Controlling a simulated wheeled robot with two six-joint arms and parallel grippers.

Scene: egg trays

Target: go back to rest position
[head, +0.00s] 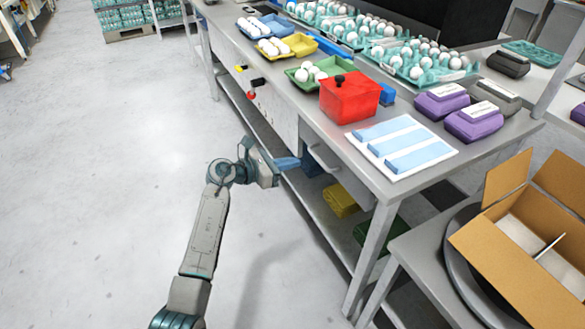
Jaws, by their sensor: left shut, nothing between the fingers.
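My left gripper (289,163) is shut and empty. Its arm comes up from the bottom of the head view, and the gripper points right, beside the front of the long grey table (385,186). It appears near a drawer handle under the tabletop; I cannot tell whether it touches the table. My right gripper is not in view.
On the table are a red box (349,98), a white mat with blue strips (403,145), purple cartons (473,121) and egg trays (420,63). An open cardboard box (520,262) stands at the lower right. The floor at left is clear.

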